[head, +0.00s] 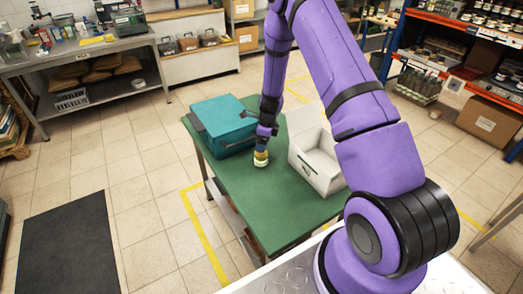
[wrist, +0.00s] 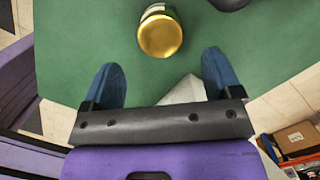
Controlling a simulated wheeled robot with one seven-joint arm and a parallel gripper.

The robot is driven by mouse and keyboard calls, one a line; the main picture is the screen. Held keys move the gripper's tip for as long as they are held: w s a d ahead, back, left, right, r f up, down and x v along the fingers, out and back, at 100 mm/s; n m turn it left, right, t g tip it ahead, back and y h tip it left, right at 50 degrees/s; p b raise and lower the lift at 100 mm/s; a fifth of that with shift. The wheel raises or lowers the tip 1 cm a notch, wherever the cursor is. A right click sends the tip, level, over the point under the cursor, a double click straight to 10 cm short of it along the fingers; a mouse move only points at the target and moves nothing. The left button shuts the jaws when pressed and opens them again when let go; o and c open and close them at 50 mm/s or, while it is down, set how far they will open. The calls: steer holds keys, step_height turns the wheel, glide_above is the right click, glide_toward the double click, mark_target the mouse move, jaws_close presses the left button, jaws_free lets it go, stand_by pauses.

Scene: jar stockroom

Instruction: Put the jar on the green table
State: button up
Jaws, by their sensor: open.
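The jar (head: 261,159), a small jar with a gold lid, stands on the green table (head: 249,205), near its middle. My gripper (head: 262,146) points down right above it. In the wrist view the jar (wrist: 160,33) shows its round gold lid and part of its dark, labelled side. The blue fingers of my gripper (wrist: 161,60) are spread wide, with nothing between them. The lid lies at and just past the line of the fingertips, between them sideways.
A teal case (head: 222,125) lies on the table left of the jar, and an open white bin (head: 318,162) stands on its right. The table's near part is clear. A grey workbench (head: 75,56) is at the back left, and loaded shelves (head: 470,40) are at the right.

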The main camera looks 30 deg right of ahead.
steer(key=s+a+r+n+t, duration=0.1)
steer(key=s+a+r+n, duration=0.25)
steer(key=r, duration=0.75)
steer(key=s+a+r+n, duration=0.25)
steer(key=r+n, duration=0.25)
steer(key=r, duration=0.7)
steer(key=s+a+r+n+t, duration=0.15)
steer(key=s+r+n, duration=0.25)
steer(key=r, duration=0.7)
steer(key=s+a+r+n, duration=0.1)
steer(key=s+r+n, duration=0.3)
steer(key=s, duration=0.5)
steer(key=s+a+r+n+t+h, duration=0.1)
steer(key=s+r+n, duration=0.3)
steer(key=s, duration=0.5)
steer(key=s+a+r+n, duration=0.1)
steer(key=s+r+n, duration=0.3)
steer(key=s, duration=0.5)
steer(key=shift+r+n, duration=0.25)
steer(key=shift+n, duration=0.9)
steer(key=shift+t, duration=0.25)
